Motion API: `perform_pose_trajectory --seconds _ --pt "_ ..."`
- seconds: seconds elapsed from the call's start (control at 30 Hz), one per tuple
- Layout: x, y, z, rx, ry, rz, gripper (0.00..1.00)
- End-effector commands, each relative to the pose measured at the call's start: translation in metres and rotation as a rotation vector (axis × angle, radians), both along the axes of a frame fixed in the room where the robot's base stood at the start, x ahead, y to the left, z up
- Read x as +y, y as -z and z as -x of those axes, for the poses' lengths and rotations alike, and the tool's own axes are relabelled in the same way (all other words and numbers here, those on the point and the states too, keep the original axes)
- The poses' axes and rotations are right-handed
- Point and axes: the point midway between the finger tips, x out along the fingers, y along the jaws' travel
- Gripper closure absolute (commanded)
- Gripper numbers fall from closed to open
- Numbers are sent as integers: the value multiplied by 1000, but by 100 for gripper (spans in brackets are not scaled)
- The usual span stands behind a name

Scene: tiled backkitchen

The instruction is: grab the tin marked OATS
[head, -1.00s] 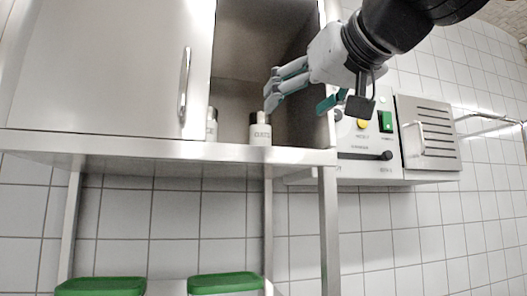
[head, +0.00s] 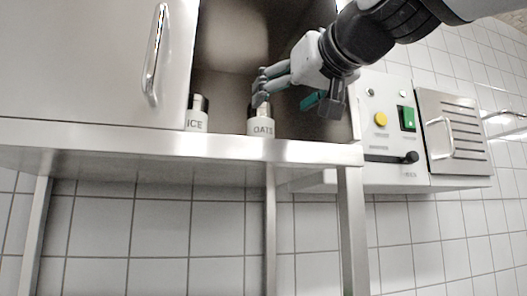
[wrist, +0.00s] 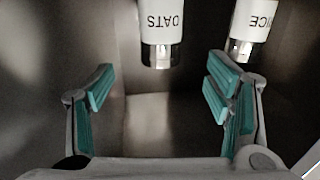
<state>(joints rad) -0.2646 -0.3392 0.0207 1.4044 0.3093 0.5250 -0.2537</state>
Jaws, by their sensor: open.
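The tin marked OATS (head: 261,127) stands upright on the cabinet's floor, white with a dark shiny lid. In the wrist view the OATS tin (wrist: 161,22) shows upside down at the top, ahead of the fingers and between their lines. My gripper (head: 285,92) reaches into the open cabinet from the right, its near fingers overlapping the tin's lid in the head view. In the wrist view my gripper (wrist: 160,95) has its teal-padded fingers spread wide with nothing between them. I see a gap between fingers and tin there.
A second tin, its label partly hidden and reading ICE (head: 197,121), stands left of the OATS tin; it also shows in the wrist view (wrist: 252,18). The cabinet door (head: 85,65) covers the left side. A control box (head: 388,150) is on the right.

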Motion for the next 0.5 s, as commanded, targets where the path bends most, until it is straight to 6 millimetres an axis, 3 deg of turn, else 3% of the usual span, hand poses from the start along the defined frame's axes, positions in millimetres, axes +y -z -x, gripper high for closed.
perform_pose_trajectory --seconds 0.2,0.5 --pt "18 -1 -36 3 -1 1 28" --pt "27 0 -56 2 0 0 28"
